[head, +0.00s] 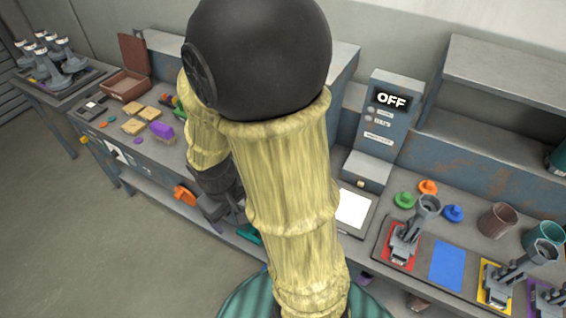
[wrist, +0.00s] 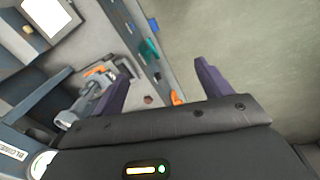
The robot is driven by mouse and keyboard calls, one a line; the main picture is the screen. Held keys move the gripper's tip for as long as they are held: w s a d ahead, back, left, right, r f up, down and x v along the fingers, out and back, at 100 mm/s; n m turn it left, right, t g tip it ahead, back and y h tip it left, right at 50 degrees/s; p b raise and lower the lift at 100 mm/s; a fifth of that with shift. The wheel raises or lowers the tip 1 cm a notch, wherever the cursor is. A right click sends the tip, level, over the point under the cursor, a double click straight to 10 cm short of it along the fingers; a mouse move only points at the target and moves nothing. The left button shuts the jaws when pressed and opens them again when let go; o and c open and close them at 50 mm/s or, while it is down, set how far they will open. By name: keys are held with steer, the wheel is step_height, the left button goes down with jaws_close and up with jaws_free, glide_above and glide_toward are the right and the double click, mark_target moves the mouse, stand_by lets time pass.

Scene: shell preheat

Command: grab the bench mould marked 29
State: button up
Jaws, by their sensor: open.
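No number 29 is legible in either view, so I cannot tell which mould carries it. In the wrist view a grey mould-like tool with an orange base (wrist: 82,103) lies on the bench, left of my gripper (wrist: 163,78) and partly behind its left finger. My gripper is open with nothing between its fingers, above the bench's front edge. In the head view my arm hides much of the bench centre. Grey moulds stand on the right: one on a red plate (head: 403,243), one on a yellow plate (head: 497,283), and one on a purple plate (head: 545,300).
A blue-grey control box (head: 385,120) reads OFF. Two cups, one brown (head: 497,221) and one teal (head: 545,234), stand at the right. Several grey tools (head: 60,62) stand on the far-left table. An orange item (head: 184,195) is at the bench's front. Open floor (head: 90,235) lies in front.

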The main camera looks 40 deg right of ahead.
steer(key=w+d+f+n+g+h+b, duration=0.2)
steer(key=d+f+n+g+h+b, duration=0.25)
steer(key=d+f+n+h, duration=0.6)
steer(key=w+d+f+n+t+h+b, duration=0.1)
steer(key=w+f+n+t, duration=0.1)
steer(key=w+n+t, duration=0.1)
steer(key=w+d+f+n+t+h+b, duration=0.1)
steer(key=w+f+n+t+h, duration=0.1)
steer(key=w+f+n+t, duration=0.1)
steer(key=w+d+f+n+t+h+b, duration=0.2)
steer(key=w+f+n+t, duration=0.1)
steer(key=w, duration=0.4)
steer(key=shift+w+f+n+t, duration=0.15)
steer(key=shift+n+t, duration=0.4)
steer(key=shift+t, duration=0.4)
steer(key=shift+s+d, duration=0.1)
steer(key=shift+s, duration=0.1)
